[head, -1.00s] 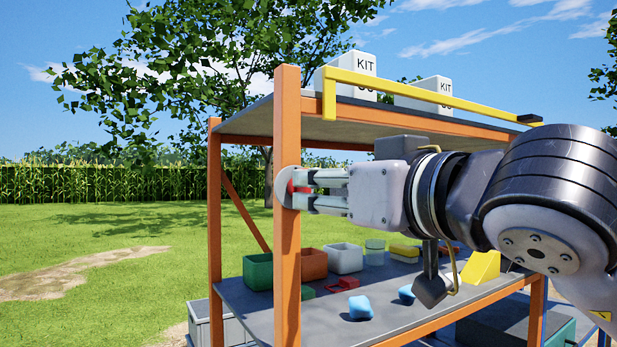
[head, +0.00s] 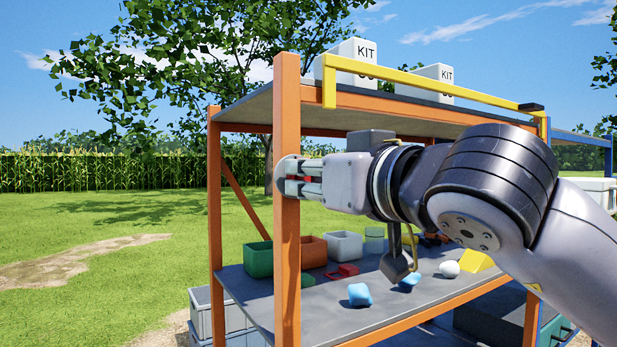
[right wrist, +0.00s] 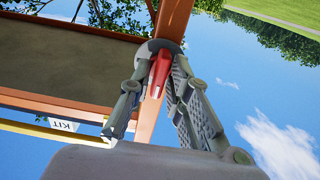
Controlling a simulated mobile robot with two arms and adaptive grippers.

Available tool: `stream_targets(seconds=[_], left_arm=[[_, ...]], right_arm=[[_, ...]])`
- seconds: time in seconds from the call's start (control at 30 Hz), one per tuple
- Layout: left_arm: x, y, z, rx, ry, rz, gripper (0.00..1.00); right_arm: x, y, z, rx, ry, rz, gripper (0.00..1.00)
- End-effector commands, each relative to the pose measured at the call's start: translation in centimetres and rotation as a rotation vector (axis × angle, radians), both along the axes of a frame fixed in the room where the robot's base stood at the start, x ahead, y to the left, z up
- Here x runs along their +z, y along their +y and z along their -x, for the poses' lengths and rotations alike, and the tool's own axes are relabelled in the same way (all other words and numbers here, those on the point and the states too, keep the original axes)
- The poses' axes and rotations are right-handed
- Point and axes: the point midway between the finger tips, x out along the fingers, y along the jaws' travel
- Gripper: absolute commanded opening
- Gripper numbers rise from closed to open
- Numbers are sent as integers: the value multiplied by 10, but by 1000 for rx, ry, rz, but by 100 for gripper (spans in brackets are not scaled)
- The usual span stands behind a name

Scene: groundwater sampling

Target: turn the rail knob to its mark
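The rail knob is a red bar on a round grey disc on the front orange post. It shows in the right wrist view (right wrist: 159,73) between the two fingers of my right gripper (right wrist: 160,66). The fingertips lie close on both sides of the red bar and appear to grip it. In the head view my right gripper (head: 297,178) points left at the post, its fingers covering most of the knob and disc (head: 281,170). I cannot make out the mark. My left gripper is not in view.
The orange-framed shelf (head: 286,230) carries KIT boxes (head: 358,58) on top behind a yellow rail (head: 430,84). Its lower board holds a green bin (head: 258,260), a white bin (head: 343,245), blue pieces (head: 359,294) and a white ball (head: 449,269). Open grass lies to the left.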

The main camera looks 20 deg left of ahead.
Motion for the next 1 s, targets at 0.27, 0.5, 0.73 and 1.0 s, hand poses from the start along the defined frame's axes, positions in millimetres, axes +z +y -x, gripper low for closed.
stream_targets(seconds=[0.27,0.5,0.73,1.0], left_arm=[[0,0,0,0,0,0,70],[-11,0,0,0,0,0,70],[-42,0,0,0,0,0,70],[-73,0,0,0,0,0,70]], right_arm=[[0,0,0,0,0,0,0],[-4,0,0,0,55,-44,0],[-6,0,0,0,312,-246,0],[-5,0,0,0,653,-512,0]])
